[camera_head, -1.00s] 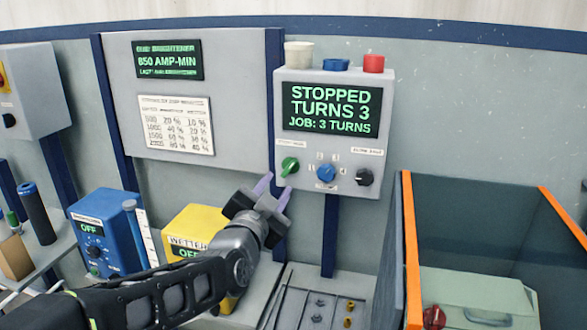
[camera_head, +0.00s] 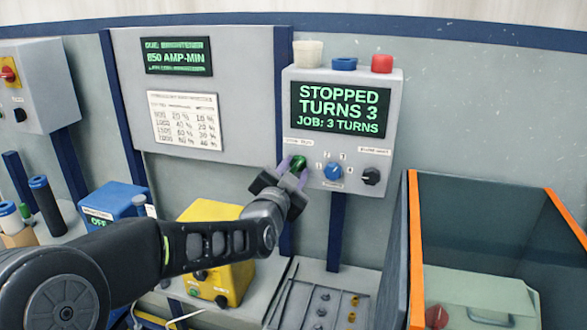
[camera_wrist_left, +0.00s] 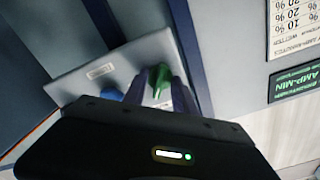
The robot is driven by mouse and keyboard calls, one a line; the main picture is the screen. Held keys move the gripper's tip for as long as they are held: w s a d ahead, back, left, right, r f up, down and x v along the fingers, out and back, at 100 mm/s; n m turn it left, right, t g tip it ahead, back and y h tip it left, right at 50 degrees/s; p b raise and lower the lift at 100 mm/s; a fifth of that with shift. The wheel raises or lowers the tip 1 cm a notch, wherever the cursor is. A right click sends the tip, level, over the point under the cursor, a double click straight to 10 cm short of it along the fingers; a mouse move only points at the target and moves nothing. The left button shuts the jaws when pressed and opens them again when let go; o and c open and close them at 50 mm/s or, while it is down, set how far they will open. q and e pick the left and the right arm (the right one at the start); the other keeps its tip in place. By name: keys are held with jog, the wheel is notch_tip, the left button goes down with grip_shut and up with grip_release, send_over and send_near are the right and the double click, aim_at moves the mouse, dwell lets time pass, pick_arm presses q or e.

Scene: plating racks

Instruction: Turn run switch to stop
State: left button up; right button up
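The control box (camera_head: 390,110) on the wall has a screen (camera_head: 342,110) reading STOPPED, TURNS 3, JOB: 3 TURNS. Its green knob (camera_head: 298,163) is at the lower left of the panel, under a small label I cannot read surely. My left gripper (camera_head: 292,172) is at this knob, its purple fingers open, one on each side. In the left wrist view the green knob (camera_wrist_left: 158,78) shows between the fingers; I cannot tell whether they touch it. The knob's exact angle is partly hidden. My right gripper is not in view.
A blue selector (camera_head: 333,171) and a black knob (camera_head: 371,176) sit just right of the green knob. White, blue and red (camera_head: 382,63) caps top the box.

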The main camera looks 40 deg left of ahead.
pick_arm(q)
grip_shut()
dwell(0.6)
